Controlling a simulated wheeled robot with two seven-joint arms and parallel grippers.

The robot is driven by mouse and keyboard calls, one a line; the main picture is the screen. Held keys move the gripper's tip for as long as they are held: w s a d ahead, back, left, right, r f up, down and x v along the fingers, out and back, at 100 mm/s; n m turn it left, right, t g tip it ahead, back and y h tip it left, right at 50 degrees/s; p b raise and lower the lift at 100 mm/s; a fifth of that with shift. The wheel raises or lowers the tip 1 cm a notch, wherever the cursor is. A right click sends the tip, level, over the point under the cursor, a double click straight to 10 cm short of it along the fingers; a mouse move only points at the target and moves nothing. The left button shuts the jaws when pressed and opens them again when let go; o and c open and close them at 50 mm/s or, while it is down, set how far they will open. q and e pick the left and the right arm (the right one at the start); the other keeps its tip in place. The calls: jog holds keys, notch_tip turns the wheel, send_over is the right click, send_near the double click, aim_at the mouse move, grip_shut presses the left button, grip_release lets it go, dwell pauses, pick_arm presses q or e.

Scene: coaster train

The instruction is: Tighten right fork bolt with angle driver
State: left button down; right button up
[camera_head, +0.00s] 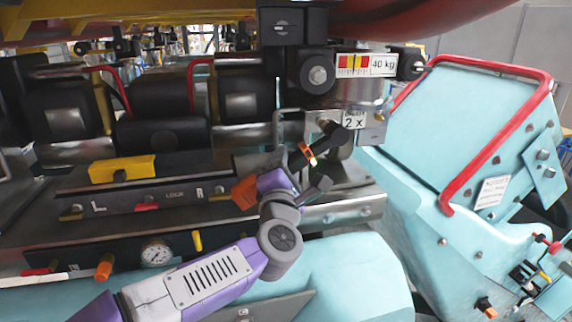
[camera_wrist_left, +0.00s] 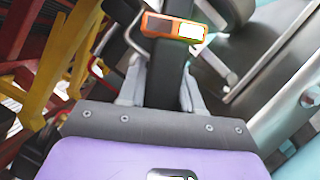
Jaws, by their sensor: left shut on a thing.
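My left gripper (camera_head: 299,170) is shut on the angle driver, a dark tool with an orange-framed display (camera_head: 307,153). In the left wrist view, the gripper's pale fingers (camera_wrist_left: 160,88) sit on both sides of the driver's dark body, and the display (camera_wrist_left: 173,28) is lit. The driver's upper end is close to a round brass-coloured part (camera_head: 326,119) beside the "2 x" label (camera_head: 354,119). I cannot tell whether this part is the right fork bolt, or whether the driver touches it. My right gripper is out of view.
A yellow block (camera_head: 122,168) sits on the dark rail at left, above a pressure gauge (camera_head: 157,253). A "40 kg" sign (camera_head: 382,65) is above the work spot. A red tube rail (camera_head: 497,150) edges the teal body (camera_head: 450,130) at right. Seats crowd the back left.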

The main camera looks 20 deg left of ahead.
pick_arm(q)
jog(key=shift+w+a+r, duration=0.15)
jog(key=shift+a+r, duration=0.05)
jog(key=shift+w+a, duration=0.15)
jog(key=shift+w, duration=0.1)
jog(key=shift+w+a, duration=0.2)
jog(key=shift+w, duration=0.05)
jog(key=shift+b, duration=0.35)
jog(key=shift+w+a, duration=0.55)
jog(key=shift+w, duration=0.25)
dwell(2.0)
jog(key=shift+a, duration=0.1)
dwell(1.3)
jog(key=shift+s+b, duration=0.15)
jog(key=shift+b, duration=0.15)
